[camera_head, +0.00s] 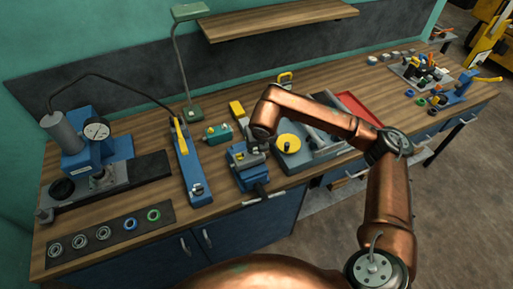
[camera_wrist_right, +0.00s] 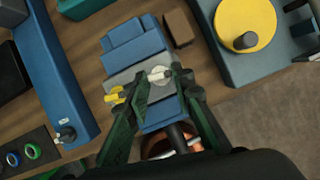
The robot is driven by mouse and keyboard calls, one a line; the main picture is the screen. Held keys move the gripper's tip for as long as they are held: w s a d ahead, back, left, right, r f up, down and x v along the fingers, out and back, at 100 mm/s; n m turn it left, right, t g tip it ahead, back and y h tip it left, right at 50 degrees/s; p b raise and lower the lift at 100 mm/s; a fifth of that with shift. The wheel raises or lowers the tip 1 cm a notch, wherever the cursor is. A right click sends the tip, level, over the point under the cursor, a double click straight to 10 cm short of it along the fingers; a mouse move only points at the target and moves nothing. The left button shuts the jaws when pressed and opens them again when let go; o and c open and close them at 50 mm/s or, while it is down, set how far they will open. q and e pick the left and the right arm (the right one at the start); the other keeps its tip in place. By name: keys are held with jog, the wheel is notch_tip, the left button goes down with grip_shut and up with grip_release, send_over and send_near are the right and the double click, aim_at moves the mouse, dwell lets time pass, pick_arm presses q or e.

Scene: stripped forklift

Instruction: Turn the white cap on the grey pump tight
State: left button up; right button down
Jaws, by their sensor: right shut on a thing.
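The grey pump (camera_wrist_right: 125,80) sits in a blue vise (camera_wrist_right: 135,45) on the wooden bench. A yellow fitting (camera_wrist_right: 117,95) stands on the pump's left side in the right wrist view. The white cap (camera_wrist_right: 160,75) is on top of the pump, between the dark green fingers of my right gripper (camera_wrist_right: 161,78). The fingers are shut on the cap. In the head view my right gripper (camera_head: 257,142) is over the blue vise (camera_head: 252,178), and the cap is hidden there. My left gripper is not in view.
A grey unit with a yellow disc (camera_head: 289,144) stands close to the right of the vise. A long blue tool (camera_head: 190,165) and a green box (camera_head: 217,134) lie to the left. A lamp (camera_head: 184,60) stands behind. Bare bench shows by the front edge.

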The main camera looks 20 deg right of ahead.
jog(key=shift+f, duration=0.1)
jog(key=c, duration=1.7)
grip_release()
jog(key=shift+o, duration=0.2)
jog(key=v, duration=1.2)
jog(key=shift+w, duration=0.1)
